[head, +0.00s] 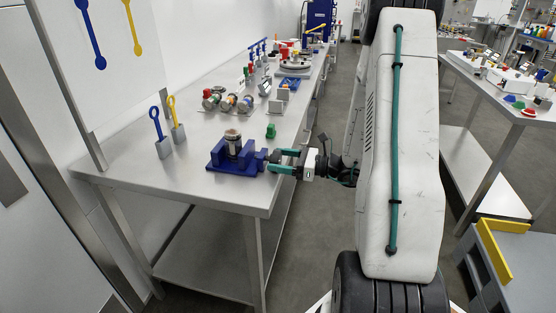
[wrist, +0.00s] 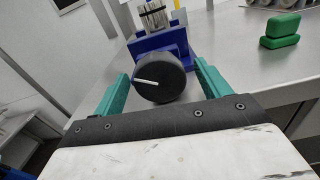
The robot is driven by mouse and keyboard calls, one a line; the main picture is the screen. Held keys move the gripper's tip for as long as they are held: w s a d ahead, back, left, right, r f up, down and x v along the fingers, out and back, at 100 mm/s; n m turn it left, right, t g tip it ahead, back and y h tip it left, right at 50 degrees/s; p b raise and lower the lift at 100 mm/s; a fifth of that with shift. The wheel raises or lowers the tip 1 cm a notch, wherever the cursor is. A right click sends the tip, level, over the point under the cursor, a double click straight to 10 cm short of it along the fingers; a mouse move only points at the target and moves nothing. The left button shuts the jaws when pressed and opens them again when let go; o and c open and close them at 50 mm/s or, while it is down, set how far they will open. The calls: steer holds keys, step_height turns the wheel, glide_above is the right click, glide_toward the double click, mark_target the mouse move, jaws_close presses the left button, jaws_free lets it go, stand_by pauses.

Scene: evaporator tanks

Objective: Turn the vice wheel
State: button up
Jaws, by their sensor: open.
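The vice (head: 235,160) is blue and stands near the front edge of the steel table, with a metal cylinder (head: 233,143) upright in its jaws. Its wheel (wrist: 160,78) is a black disc with a white line mark, facing me in the wrist view. My gripper (head: 273,161) has teal fingers and is at the right side of the vice. In the wrist view its open fingers (wrist: 160,88) stand on the left and right of the wheel, with a visible gap on each side. The wheel is mostly hidden in the head view.
A green block (head: 271,131) lies on the table (head: 200,188) behind my gripper and shows at right in the wrist view (wrist: 281,30). Blue and yellow tools (head: 165,130) stand left of the vice. Several coloured cylinders (head: 227,101) lie farther back.

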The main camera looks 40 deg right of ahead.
steer(key=shift+w+a, duration=0.3)
steer(key=shift+w, duration=0.05)
steer(key=c, duration=1)
steer(key=shift+m, duration=1.6)
steer(key=o, duration=1)
steer(key=shift+d, duration=0.1)
steer(key=v, duration=0.7)
steer(key=shift+s+d, duration=0.2)
steer(key=shift+s, duration=0.1)
